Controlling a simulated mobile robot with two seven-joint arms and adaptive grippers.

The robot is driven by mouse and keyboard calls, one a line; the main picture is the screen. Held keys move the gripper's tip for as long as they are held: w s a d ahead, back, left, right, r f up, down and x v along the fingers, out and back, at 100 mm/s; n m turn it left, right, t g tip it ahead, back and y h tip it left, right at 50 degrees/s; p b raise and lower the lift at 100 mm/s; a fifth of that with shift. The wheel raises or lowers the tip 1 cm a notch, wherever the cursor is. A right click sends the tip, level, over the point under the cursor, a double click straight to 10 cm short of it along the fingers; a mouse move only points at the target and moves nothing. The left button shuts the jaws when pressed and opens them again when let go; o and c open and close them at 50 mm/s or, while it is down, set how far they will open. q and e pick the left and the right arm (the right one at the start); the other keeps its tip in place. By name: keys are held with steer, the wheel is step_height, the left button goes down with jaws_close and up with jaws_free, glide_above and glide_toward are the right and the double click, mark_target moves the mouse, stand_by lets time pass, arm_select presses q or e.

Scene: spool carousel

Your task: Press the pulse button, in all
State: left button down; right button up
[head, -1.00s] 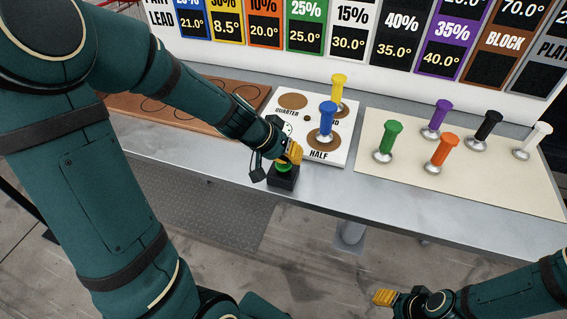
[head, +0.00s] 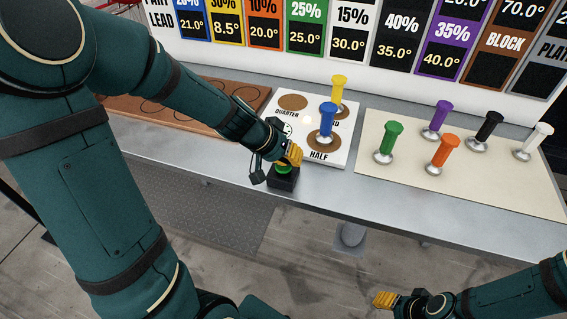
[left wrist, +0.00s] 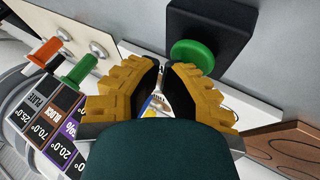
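The pulse button is a green cap (head: 283,170) on a black box (head: 285,182) at the front edge of the bench. My left gripper (head: 291,155) has its yellow fingers right above the green cap in the head view and hides part of it. In the left wrist view the green cap (left wrist: 192,55) on its black box (left wrist: 218,28) lies just beyond the fingertips. The left fingers (left wrist: 163,68) lean together with their tips nearly meeting, holding nothing. I cannot tell whether they touch the cap. My right gripper (head: 384,299) is low at the right, away from the bench.
A white board (head: 345,150) beside the button carries a blue-handled piece (head: 327,116) at HALF and a yellow-handled one (head: 339,88) behind it; the QUARTER disc (head: 293,101) is bare. Several handled pieces stand on a cream mat (head: 500,190). A brown board (head: 190,123) lies left.

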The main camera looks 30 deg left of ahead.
mark_target(289, 166)
arm_select(q)
steer(key=shift+r+p, duration=0.55)
steer(key=shift+r, duration=0.3)
arm_select(e)
steer(key=shift+r, duration=0.65)
arm_select(q)
step_height(289, 166, up, 5)
steer(key=p, duration=0.4)
arm_select(e)
step_height(289, 166, up, 4)
